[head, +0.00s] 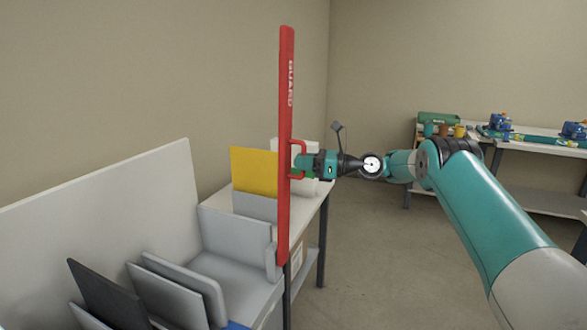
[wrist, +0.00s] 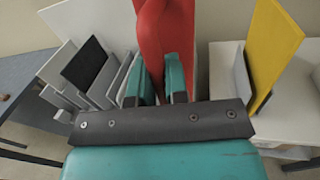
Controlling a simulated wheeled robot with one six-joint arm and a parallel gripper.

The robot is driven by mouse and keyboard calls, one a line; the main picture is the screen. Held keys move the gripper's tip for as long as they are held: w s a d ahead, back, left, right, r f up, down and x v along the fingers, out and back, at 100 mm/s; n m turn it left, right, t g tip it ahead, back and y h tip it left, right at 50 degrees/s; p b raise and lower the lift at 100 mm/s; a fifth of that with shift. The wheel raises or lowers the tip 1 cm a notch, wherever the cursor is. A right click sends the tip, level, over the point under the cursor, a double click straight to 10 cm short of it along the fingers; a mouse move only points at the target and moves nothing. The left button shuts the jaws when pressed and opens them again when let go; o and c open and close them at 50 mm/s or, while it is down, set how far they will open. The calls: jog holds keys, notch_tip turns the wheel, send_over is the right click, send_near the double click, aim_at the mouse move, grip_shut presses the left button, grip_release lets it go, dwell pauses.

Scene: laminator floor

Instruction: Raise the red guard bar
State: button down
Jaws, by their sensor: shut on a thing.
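The red guard bar (head: 286,120), marked GUARD, stands upright in the head view, its lower end beside the grey machine. A red handle sticks out from its right side at mid-height. My gripper (head: 300,164) reaches in from the right and is shut on this handle. In the wrist view the red bar (wrist: 190,30) rises beyond the teal fingers (wrist: 157,82), which close on the red handle (wrist: 150,35). The exact contact between fingers and handle is partly hidden.
A grey machine (head: 240,226) with upright grey and dark panels stands at the lower left. A yellow sheet (head: 254,172) stands upright behind the bar on a white table (head: 312,208). A workbench (head: 530,145) with tools is at the back right. The floor (head: 375,260) between is clear.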

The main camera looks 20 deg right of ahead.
jog(key=shift+w+d, duration=0.3)
jog(key=shift+w, duration=0.1)
jog(key=shift+d+m, duration=0.1)
jog(key=shift+m, duration=0.2)
jog(key=c, duration=1.1)
grip_release()
jog(key=shift+w, duration=0.15)
jog(key=shift+c, duration=0.2)
jog(key=shift+f, duration=0.1)
